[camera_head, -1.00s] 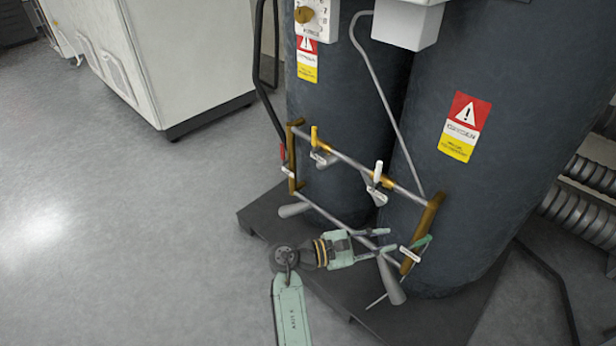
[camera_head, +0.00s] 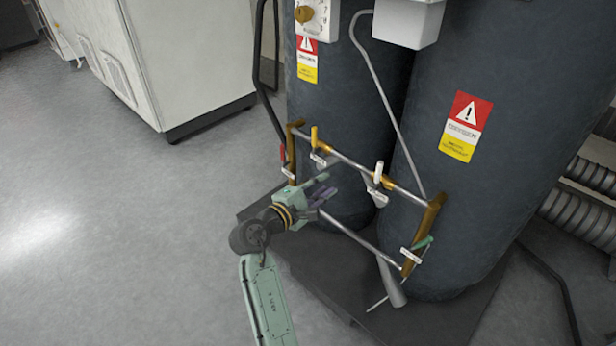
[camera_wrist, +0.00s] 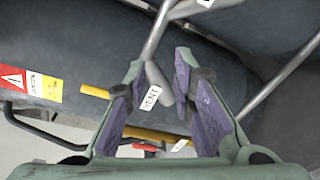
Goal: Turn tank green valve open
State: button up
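The green valve handle (camera_head: 422,243) sits at the lower right of the pipe frame, in front of the right dark tank (camera_head: 520,130). A white tag hangs beside it. The handle does not show in the wrist view. My gripper (camera_head: 326,189) is at the left part of the pipe frame, well left of the green handle. In the wrist view my gripper (camera_wrist: 163,85) is open, its purple pads apart. A "VENT" tag (camera_wrist: 151,97) and a grey pipe show between or behind the fingers; I cannot tell the depth.
A yellow handle (camera_head: 314,136), a white handle (camera_head: 378,171) and a red handle (camera_head: 283,153) are on the frame. The yellow handle (camera_wrist: 95,91) and red handle (camera_wrist: 147,147) also show in the wrist view. A white cabinet (camera_head: 180,60) stands behind left. The left floor is clear.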

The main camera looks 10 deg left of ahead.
jog(key=shift+t+y, duration=0.6)
jog(key=shift+y, duration=0.3)
jog(key=a, duration=0.1)
jog(key=a+r, duration=0.2)
jog(key=shift+w+a+r, duration=0.15)
jog(key=shift+w+a, duration=0.2)
